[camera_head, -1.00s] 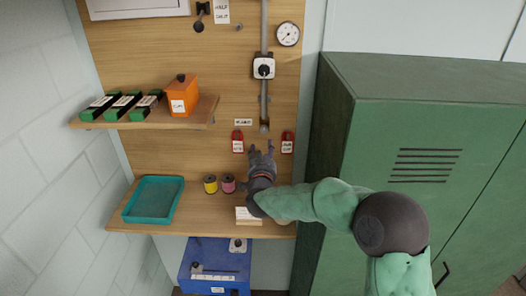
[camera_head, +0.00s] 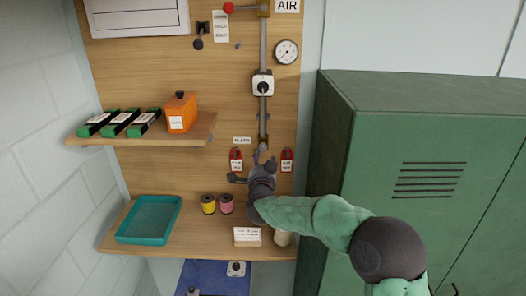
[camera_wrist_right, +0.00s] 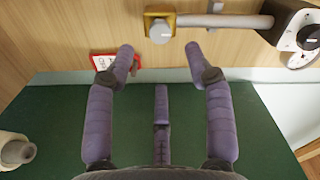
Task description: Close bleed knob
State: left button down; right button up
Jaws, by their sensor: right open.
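The small silver-grey bleed knob (camera_head: 263,147) is at the lower end of the vertical pipe on the wooden board. In the right wrist view, the knob (camera_wrist_right: 160,30) has a round face and sits in a yellow fitting. My right gripper (camera_head: 262,165) is just below the knob, fingers pointing up at it. In the wrist view, the open purple fingers (camera_wrist_right: 160,70) are spread, with the knob beyond the gap between their tips. They appear apart from it and hold nothing. My left gripper is not in view.
Red tags hang left (camera_head: 236,160) and right (camera_head: 287,160) of the pipe end. A black-knobbed valve (camera_head: 263,86) and a gauge (camera_head: 287,52) are higher up. Yellow and pink spools (camera_head: 227,204) and a teal tray (camera_head: 150,220) are on the lower shelf. A green cabinet (camera_head: 430,140) stands right.

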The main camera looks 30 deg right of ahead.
aim_at(263, 148)
jog(key=p+x, duration=0.1)
jog(key=x, duration=0.6)
jog(key=shift+w+d, duration=0.1)
jog(key=shift+w, duration=0.05)
grip_shut()
